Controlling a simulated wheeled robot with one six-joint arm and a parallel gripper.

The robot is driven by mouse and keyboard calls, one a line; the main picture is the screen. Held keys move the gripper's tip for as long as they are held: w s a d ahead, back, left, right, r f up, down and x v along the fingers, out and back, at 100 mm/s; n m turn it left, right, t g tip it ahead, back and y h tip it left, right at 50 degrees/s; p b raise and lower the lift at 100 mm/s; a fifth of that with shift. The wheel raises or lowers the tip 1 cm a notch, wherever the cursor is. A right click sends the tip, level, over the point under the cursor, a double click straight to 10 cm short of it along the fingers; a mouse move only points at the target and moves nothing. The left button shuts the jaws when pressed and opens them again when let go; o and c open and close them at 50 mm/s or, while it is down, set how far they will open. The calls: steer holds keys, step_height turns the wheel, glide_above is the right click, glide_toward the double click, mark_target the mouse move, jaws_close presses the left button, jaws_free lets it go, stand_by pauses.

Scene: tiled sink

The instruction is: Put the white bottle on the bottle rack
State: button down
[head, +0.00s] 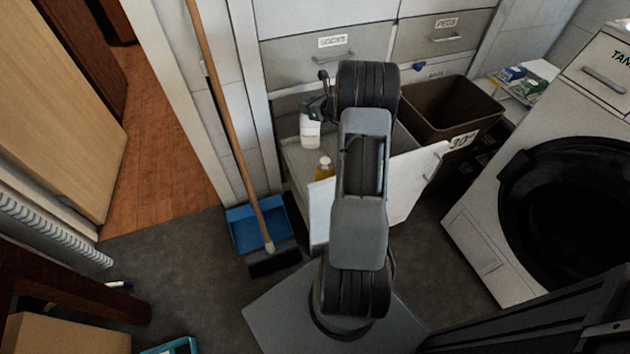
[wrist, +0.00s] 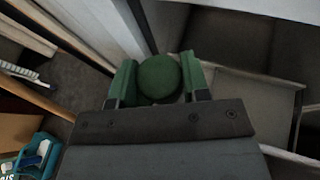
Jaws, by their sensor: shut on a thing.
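The white bottle (head: 310,133) has a dark green top and hangs upright over the left part of an open white drawer. My gripper (head: 318,108) is shut on its top. In the wrist view the round green top (wrist: 159,78) sits between my two green fingers, and the white body is hidden beneath it. I cannot tell whether the bottle's base touches anything. The open drawer (head: 408,188) may be the bottle rack; my arm covers much of its inside. Nothing else in view is clearly a rack.
A yellow bottle (head: 325,168) stands in the drawer, in front of the white bottle. A brown bin (head: 455,103) is to the right, beside a white washing machine (head: 478,245). A broom (head: 236,135) and blue dustpan (head: 245,232) stand to the left.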

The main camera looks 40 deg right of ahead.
mark_target(310, 136)
step_height(310, 136, down, 14)
steer(key=b, duration=0.5)
steer(key=shift+f, duration=0.1)
